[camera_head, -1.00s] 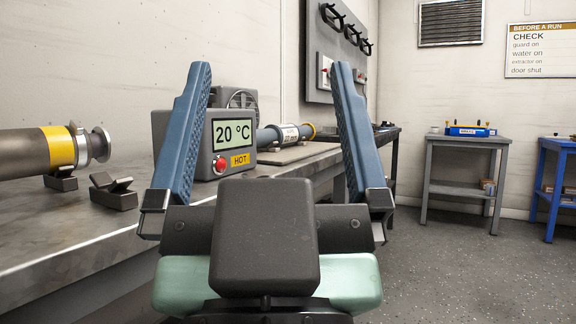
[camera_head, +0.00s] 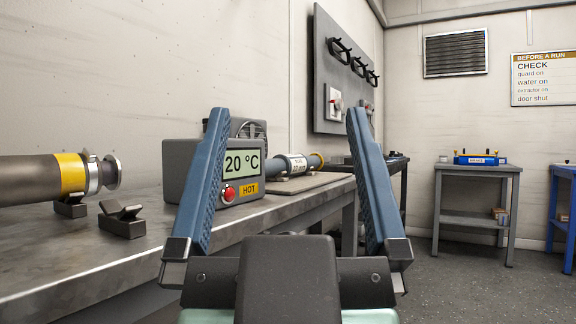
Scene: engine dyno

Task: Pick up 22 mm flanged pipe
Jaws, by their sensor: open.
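A blue-grey pipe (camera_head: 298,163) with a white label and a yellow-banded, flanged end lies on a flat board on the bench, behind the display box; the label is too small to read. A thicker dark pipe (camera_head: 32,181) with a yellow band and a metal flange at its right end shows at the left edge, resting on a dark V-block. I cannot tell from markings which is the 22 mm one. My gripper (camera_head: 288,112) is open and empty, its two blue fingers spread apart in front of the bench; the blue-grey pipe shows between them, farther off.
A grey box (camera_head: 180,163) with a 20 °C display and a HOT label stands on the metal bench (camera_head: 80,265), partly behind my left finger. An empty V-block (camera_head: 122,222) sits nearer. A grey side table (camera_head: 478,170) holds a blue item. Floor at right is clear.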

